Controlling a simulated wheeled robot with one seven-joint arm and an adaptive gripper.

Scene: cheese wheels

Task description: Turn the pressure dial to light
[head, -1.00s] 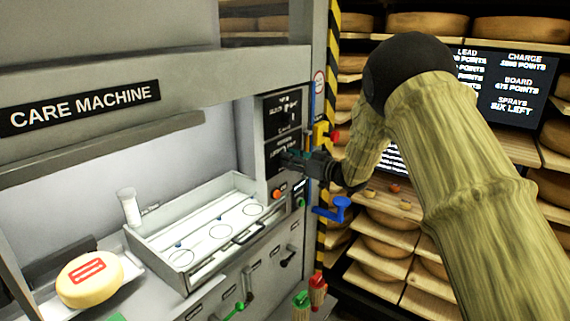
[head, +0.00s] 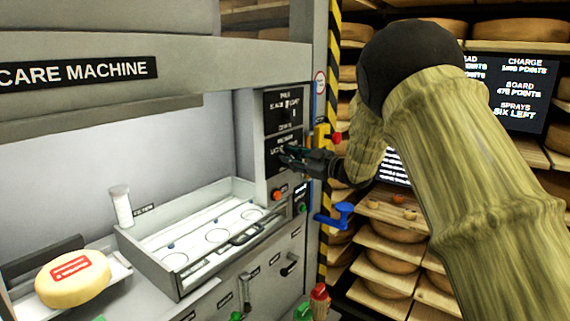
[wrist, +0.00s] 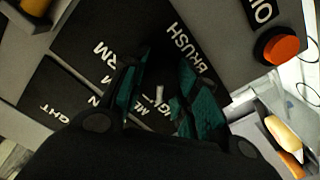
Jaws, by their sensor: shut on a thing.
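The care machine's black lower control panel (head: 272,168) is on its right-hand column, with small white lettering that is hard to read. My gripper (head: 287,156) reaches in from the right and is at this panel. In the wrist view, my dark green fingers (wrist: 158,92) are shut on the pressure dial, which is mostly hidden between them. A small white mark (wrist: 160,92) shows between the fingers, perhaps the dial's pointer. Partly covered words surround the fingers, including part of "LIGHT". The dial's exact setting cannot be told.
An orange button (head: 277,195) sits below the panel; it also shows in the wrist view (wrist: 282,49). A blue crank handle (head: 340,214) juts out at right. A tray (head: 150,262), a white shaker (head: 121,207) and a cheese wheel (head: 73,279) are to the left. Cheese shelves stand behind my arm.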

